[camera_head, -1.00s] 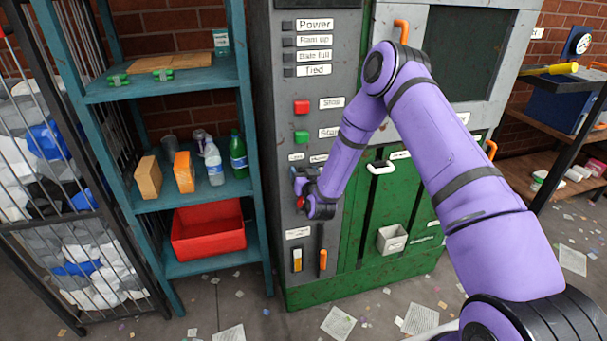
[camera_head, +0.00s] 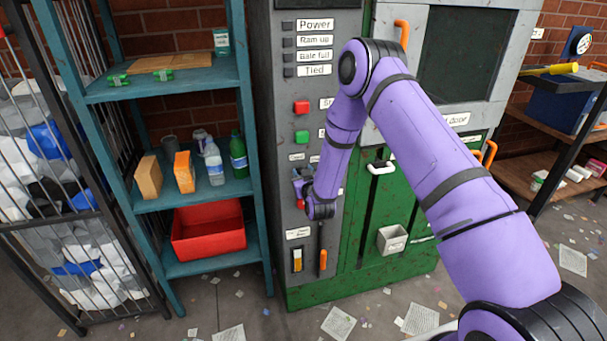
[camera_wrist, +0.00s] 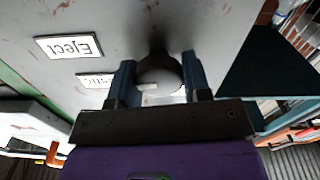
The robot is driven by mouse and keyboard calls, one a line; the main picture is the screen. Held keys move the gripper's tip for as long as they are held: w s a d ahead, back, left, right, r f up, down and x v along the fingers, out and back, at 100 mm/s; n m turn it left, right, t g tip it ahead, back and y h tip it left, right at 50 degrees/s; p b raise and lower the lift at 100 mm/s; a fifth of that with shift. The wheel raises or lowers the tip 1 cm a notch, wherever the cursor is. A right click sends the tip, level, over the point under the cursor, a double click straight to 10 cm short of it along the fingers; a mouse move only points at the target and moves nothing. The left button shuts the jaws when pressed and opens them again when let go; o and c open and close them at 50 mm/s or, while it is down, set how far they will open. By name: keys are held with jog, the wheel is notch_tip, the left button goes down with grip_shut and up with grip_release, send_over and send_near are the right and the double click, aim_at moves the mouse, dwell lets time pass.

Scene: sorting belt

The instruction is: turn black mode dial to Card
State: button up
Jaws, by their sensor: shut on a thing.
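The black mode dial (camera_wrist: 158,74) is between the two blue-grey fingers of my gripper (camera_wrist: 160,82) in the wrist view. The gripper is shut on it. A pale pointer mark on the dial points to the left in that upside-down view. A label ending in "stic" (camera_wrist: 96,80) is beside the left finger. No Card label can be read. In the head view my gripper (camera_head: 301,178) is against the grey control panel (camera_head: 277,143), below the green button; the dial is hidden there by the gripper and wrist.
An Eject label (camera_wrist: 69,46) shows in the wrist view. A teal shelf (camera_head: 183,86) with bottles stands left of the machine.

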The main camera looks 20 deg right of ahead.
jog(key=n, duration=0.4)
jog(key=shift+a+n, duration=0.15)
jog(key=shift+n, duration=0.15)
jog(key=n, duration=0.3)
jog(key=shift+f+n, duration=0.1)
jog(key=shift+n, duration=0.3)
jog(key=n, duration=0.3)
jog(key=shift+f, duration=0.1)
jog(key=shift+n, duration=2.2)
jog(key=shift+f, duration=0.1)
jog(key=o, duration=0.9)
jog(key=s, duration=1.1)
jog(key=shift+w, duration=0.1)
